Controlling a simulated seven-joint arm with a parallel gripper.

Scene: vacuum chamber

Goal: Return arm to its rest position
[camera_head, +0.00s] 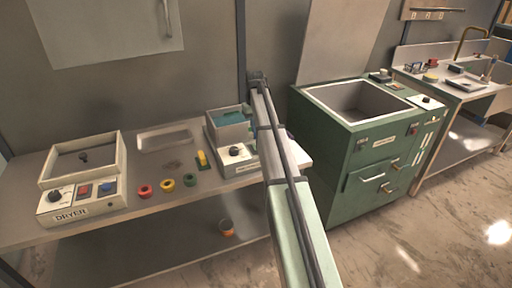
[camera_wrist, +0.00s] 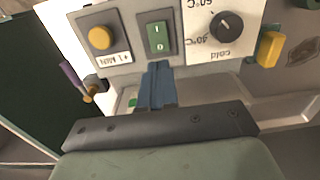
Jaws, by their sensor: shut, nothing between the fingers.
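My arm (camera_head: 290,190) reaches from the bottom of the head view up across the bench. In the wrist view, my gripper (camera_wrist: 158,75) has its two blue-grey fingers together with nothing between them. They point at the front panel of a white device, close to its green rocker switch (camera_wrist: 158,38). I cannot tell whether they touch it. A yellow button (camera_wrist: 100,38) and a temperature knob (camera_wrist: 227,26) flank the switch. In the head view, this appears to be the bath device (camera_head: 246,168) with teal liquid; my arm hides its right part and the gripper.
The bench (camera_head: 150,204) also holds a dryer (camera_head: 83,212), coloured rings (camera_head: 168,185), a shallow tray (camera_head: 163,139) and a yellow object (camera_head: 202,158). A green cabinet (camera_head: 337,150) with an open basin stands right of my arm. A sink counter (camera_head: 461,91) is farther right.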

